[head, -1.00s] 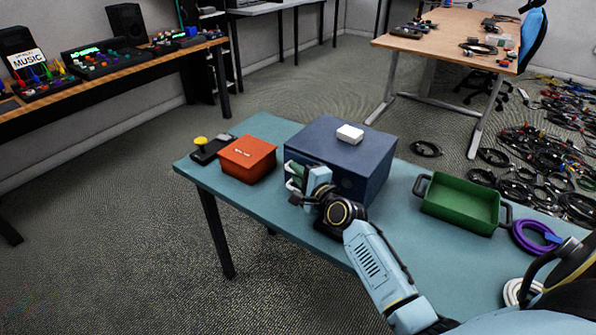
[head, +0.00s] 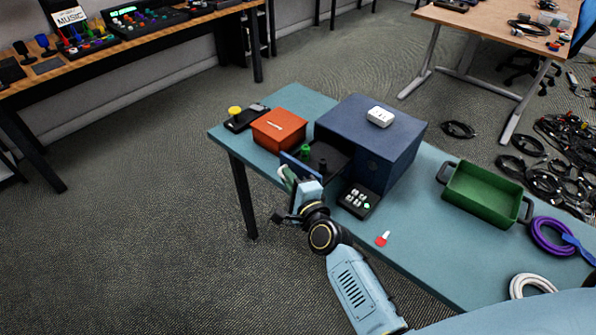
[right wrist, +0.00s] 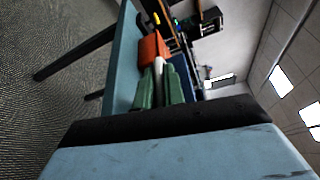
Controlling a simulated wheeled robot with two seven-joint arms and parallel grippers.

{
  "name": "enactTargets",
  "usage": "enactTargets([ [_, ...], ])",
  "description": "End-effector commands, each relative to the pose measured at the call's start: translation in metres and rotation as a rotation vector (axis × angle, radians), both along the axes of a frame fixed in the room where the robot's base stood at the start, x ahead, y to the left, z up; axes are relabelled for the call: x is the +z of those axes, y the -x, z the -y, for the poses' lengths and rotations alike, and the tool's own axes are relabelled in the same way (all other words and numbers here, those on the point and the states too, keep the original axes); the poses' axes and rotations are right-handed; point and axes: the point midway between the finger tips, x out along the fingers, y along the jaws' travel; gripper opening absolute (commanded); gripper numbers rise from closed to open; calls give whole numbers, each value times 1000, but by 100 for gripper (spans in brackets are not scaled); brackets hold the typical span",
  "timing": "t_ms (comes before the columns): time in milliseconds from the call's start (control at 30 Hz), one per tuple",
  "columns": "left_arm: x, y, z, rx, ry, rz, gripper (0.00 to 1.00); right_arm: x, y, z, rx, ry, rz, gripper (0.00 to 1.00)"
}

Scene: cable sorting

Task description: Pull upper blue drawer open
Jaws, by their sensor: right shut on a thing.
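The blue cabinet (head: 400,142) stands on the teal table. Its drawer (head: 330,158) is pulled out toward the front left, showing a dark interior with a green object (head: 305,151) and dark items inside. The drawer's blue front panel (head: 299,170) faces my arm. My right gripper (head: 287,180) is shut on the pale drawer handle (head: 282,172), just outside that panel. In the right wrist view, the green fingers (right wrist: 160,88) are close together with the pale handle (right wrist: 158,66) at them. My left gripper is not in view.
An orange box (head: 279,129) stands beside the drawer. A black keypad (head: 358,200) and a small red-and-white item (head: 382,239) lie on the table in front. A green tray (head: 483,197) and a purple cable (head: 550,236) are at right. A white box (head: 380,116) sits on the cabinet.

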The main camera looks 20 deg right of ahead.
Motion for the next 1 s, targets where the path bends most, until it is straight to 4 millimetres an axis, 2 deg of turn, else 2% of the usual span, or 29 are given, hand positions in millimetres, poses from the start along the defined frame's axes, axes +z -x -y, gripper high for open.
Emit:
enactTargets([
  [133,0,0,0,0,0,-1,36,-2,1,0,2,5,-4,0],
  [167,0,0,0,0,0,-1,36,-2,1,0,2,5,-4,13],
  [300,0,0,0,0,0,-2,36,-1,0,1,1,4,-3,32],
  [667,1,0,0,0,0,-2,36,0,4,2,0,2,-2,33],
  [867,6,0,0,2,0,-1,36,3,32,4,0,3,-3,33],
  [1000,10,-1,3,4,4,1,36,5,64,7,1,4,-5,33],
])
